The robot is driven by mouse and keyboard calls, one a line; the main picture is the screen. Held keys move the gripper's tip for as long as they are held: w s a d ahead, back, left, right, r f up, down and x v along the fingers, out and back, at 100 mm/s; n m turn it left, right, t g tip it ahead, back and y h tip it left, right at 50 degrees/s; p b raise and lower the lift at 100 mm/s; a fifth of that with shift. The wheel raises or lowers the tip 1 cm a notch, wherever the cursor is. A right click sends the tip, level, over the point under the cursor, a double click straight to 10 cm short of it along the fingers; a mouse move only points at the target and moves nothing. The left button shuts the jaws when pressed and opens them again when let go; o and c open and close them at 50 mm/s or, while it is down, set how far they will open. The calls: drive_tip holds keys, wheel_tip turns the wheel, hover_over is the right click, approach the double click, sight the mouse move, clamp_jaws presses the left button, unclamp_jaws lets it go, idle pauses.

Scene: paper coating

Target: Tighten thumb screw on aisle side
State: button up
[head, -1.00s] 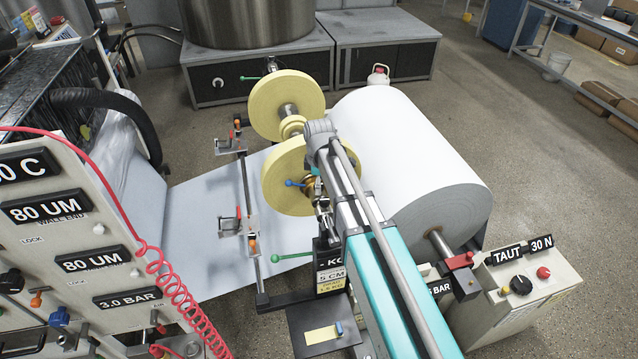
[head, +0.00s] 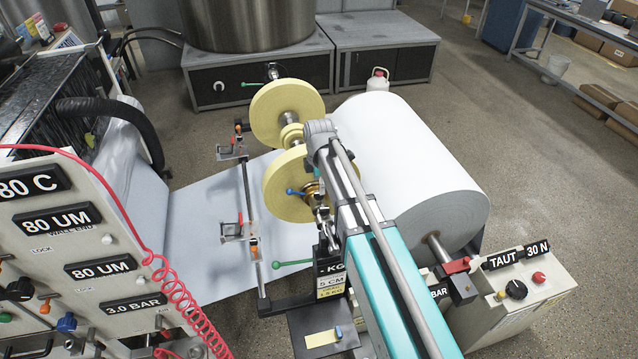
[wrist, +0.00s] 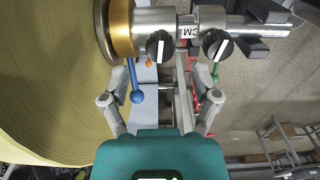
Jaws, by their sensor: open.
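My gripper (wrist: 167,84) is open and empty in the wrist view, its two fingers spread below a bright metal shaft (wrist: 185,20). Two black knobs with white pointers sit on this shaft, the left knob (wrist: 159,45) and the right knob (wrist: 217,44). A blue-balled lever (wrist: 136,96) hangs beside the left finger. In the head view the gripper (head: 322,212) is partly hidden by my arm, near the front yellow roll (head: 281,190). Orange-capped screws show on the slitter rail, a far one (head: 238,127) and a near one (head: 254,250). I cannot tell which part is the aisle-side thumb screw.
A large white paper roll (head: 415,150) stands right of my arm. A labelled control panel (head: 45,250) with a red coiled hose fills the left. The TAUT control box (head: 530,300) is at lower right. Open floor (head: 545,170) lies beyond the paper roll.

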drive_tip(key=shift+r+p, duration=4.85)
drive_tip(key=shift+r, duration=0.3)
drive_tip(key=s+d+f+m+b, duration=0.6)
drive_tip(key=s+d+m, duration=0.2)
drive_tip(key=d+m, duration=0.1)
drive_tip(key=s+d+f+m+b, duration=0.6)
drive_tip(key=s+d+m, duration=0.3)
drive_tip(key=m, duration=0.3)
drive_tip(key=shift+s+d+f+b, duration=0.2)
drive_tip(key=shift+d+f+b, duration=0.15)
drive_tip(key=shift+d, duration=0.1)
